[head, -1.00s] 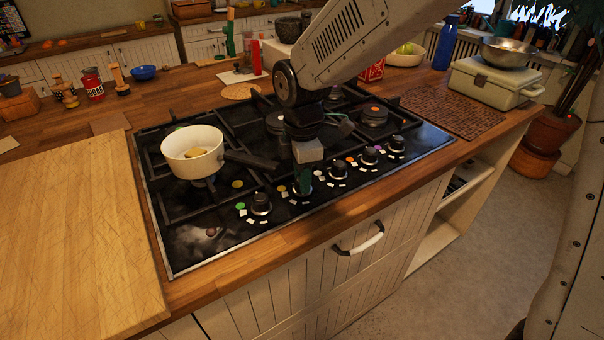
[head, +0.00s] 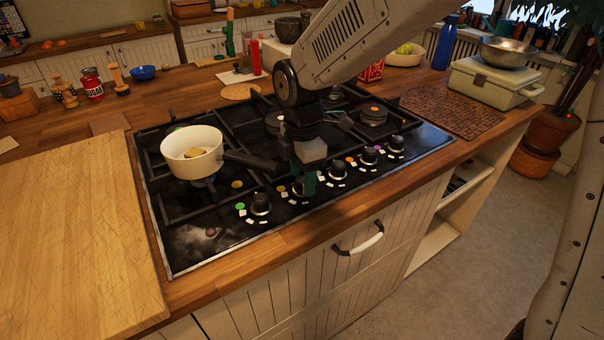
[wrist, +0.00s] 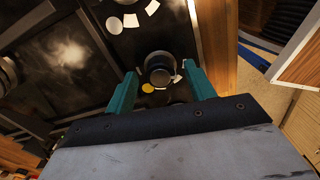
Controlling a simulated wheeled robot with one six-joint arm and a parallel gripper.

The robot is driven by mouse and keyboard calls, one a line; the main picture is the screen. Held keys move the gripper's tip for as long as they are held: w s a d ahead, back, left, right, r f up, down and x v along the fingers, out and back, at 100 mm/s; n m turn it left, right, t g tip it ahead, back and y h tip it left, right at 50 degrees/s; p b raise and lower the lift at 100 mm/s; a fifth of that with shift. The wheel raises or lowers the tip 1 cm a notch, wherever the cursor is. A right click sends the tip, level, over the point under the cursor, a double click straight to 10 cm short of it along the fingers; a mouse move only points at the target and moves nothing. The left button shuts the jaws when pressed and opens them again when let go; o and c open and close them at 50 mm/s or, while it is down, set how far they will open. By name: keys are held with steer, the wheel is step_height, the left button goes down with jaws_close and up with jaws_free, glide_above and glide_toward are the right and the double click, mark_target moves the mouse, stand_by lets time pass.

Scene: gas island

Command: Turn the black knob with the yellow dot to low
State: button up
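The black knob with the yellow dot (wrist: 159,68) shows in the wrist view between the tips of my two teal fingers, with a gap on each side. Its yellow dot (wrist: 148,88) and white marks lie on the panel around it. In the head view the knob (head: 299,188) is partly hidden by my gripper (head: 309,184), whose fingers point down at the panel. My gripper (wrist: 160,71) is open and holds nothing. I cannot tell how far the fingertips reach down along the knob.
A knob with a green dot (head: 260,203) is to the left and one with an orange dot (head: 338,170) to the right. A cream pot (head: 192,160) stands on the left burner, its dark handle (head: 252,162) reaching toward my gripper. A wooden board (head: 70,250) lies left.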

mark_target(303, 179)
step_height(303, 179, up, 8)
steer(key=shift+f, duration=0.1)
stand_by(0.6)
steer(key=shift+m, duration=0.5)
steer(key=s+d+r+m, duration=0.2)
steer(key=s+d+m, duration=0.8)
steer(key=s+d, duration=0.1)
steer(key=s+d+r+m+t, duration=0.1)
steer(key=s+d+r+m, duration=0.1)
steer(key=s+d+m, duration=0.9)
steer(key=shift+s+d, duration=0.7)
steer(key=shift+s, duration=0.15)
